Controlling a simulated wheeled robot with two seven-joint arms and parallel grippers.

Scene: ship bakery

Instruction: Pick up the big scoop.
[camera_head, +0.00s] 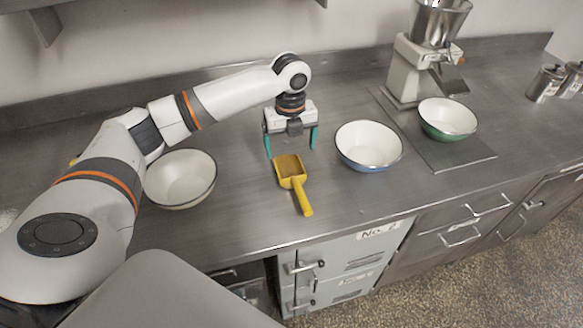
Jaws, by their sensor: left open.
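A yellow scoop (292,172) lies on the steel counter near the middle of the view. Its pan points to the back and its handle points to the front edge. My left gripper (291,146) is open, with its green fingers pointing down. It is above and just behind the scoop's pan, with nothing between the fingers. The fingers do not appear to touch the scoop. No other scoop is clearly visible. My right gripper is not in view.
A cream bowl (181,194) stands left of the scoop, partly behind my left arm. A blue-rimmed bowl (368,163) stands to the right. A green bowl (447,133) sits below a grinder-like machine (411,70). Metal canisters (546,84) stand far right. Counter (250,222) around the handle is clear.

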